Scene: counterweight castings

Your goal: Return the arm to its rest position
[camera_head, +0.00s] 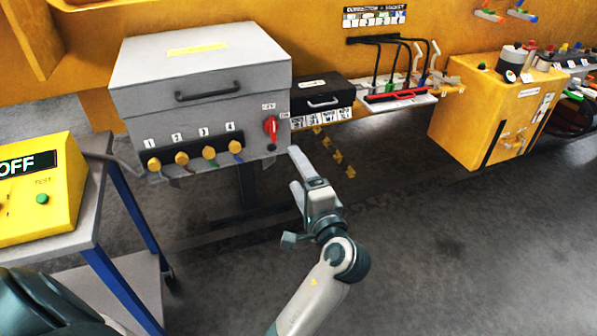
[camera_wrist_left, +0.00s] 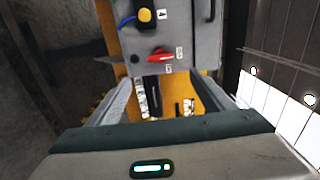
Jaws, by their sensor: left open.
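My left gripper (camera_head: 299,180) is open and empty in the head view, in front of the lower right corner of a grey box (camera_head: 200,75). Its two fingers also show spread apart in the left wrist view (camera_wrist_left: 158,108), with nothing between them held. The grey box has a red rotary switch (camera_head: 271,129) on its front right, which also shows in the left wrist view (camera_wrist_left: 160,57). A gap shows between the fingers and the switch in the wrist view. My right gripper is in neither view.
A yellow panel reading OFF (camera_head: 40,190) stands on a cart with blue legs (camera_head: 125,290) at the left. A black case (camera_head: 322,98) and a shelf with cables (camera_head: 400,100) are behind. A yellow cabinet (camera_head: 490,105) stands at right. The floor (camera_head: 470,250) at front right is clear.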

